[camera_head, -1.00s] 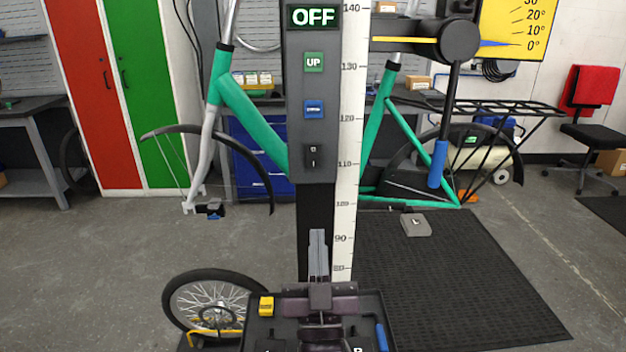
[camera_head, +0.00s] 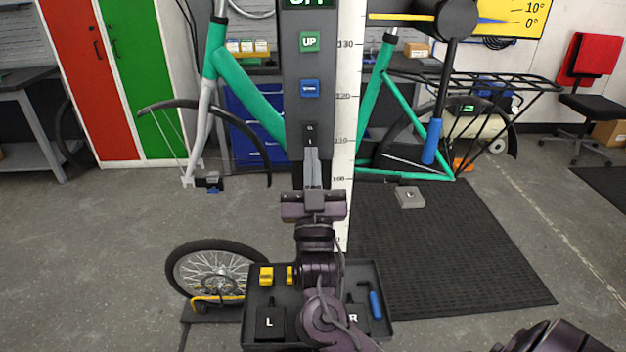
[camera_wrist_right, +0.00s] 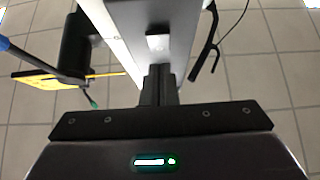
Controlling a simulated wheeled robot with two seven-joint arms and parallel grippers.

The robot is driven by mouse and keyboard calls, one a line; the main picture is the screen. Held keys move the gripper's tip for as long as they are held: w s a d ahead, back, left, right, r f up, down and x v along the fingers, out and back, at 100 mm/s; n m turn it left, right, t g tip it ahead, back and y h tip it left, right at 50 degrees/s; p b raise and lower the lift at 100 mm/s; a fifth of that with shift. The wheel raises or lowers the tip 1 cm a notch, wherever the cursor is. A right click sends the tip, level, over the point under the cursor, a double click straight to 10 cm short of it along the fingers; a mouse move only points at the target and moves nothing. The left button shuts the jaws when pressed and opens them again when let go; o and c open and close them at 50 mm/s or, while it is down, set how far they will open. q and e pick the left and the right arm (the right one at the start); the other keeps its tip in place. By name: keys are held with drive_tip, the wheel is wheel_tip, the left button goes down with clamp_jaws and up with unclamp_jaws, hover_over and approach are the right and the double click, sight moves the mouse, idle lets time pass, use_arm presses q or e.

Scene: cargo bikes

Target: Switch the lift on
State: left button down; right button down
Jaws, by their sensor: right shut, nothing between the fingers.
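The lift's grey control column (camera_head: 293,100) stands upright in the middle of the head view. Its display (camera_head: 308,3) is cut off by the top edge, with only the lower part of the green lettering showing. Below it are a green UP button (camera_head: 310,42), a blue button (camera_head: 310,88) and a black switch (camera_head: 310,130). My right gripper (camera_head: 312,152) is shut and empty, its fingertips at the switch's lower end and partly covering it. In the right wrist view the fingers (camera_wrist_right: 159,70) point at the switch (camera_wrist_right: 158,43); contact cannot be told. My left gripper is not in view.
A white height scale (camera_head: 346,110) runs along the column, with a green bike frame (camera_head: 250,105) behind it. A black tray (camera_head: 372,272) with pedals and tools lies below my right arm. A black mat (camera_head: 450,250) covers the right floor.

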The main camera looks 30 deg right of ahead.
sight(310, 141)
drive_tip(key=shift+w+d+f, duration=0.15)
drive_tip(key=shift+w+d, duration=0.2)
drive_tip(key=shift+w, duration=0.25)
drive_tip(key=shift+w+d+f, duration=0.1)
drive_tip(key=shift+w+d, duration=0.25)
drive_tip(key=shift+w, duration=0.25)
drive_tip(key=shift+w+d+f+b, duration=0.2)
drive_tip(key=shift+f+b, duration=0.25)
drive_tip(key=shift+b, duration=0.7)
drive_tip(key=shift+r+t+p, duration=0.3)
drive_tip(key=shift+t, duration=0.1)
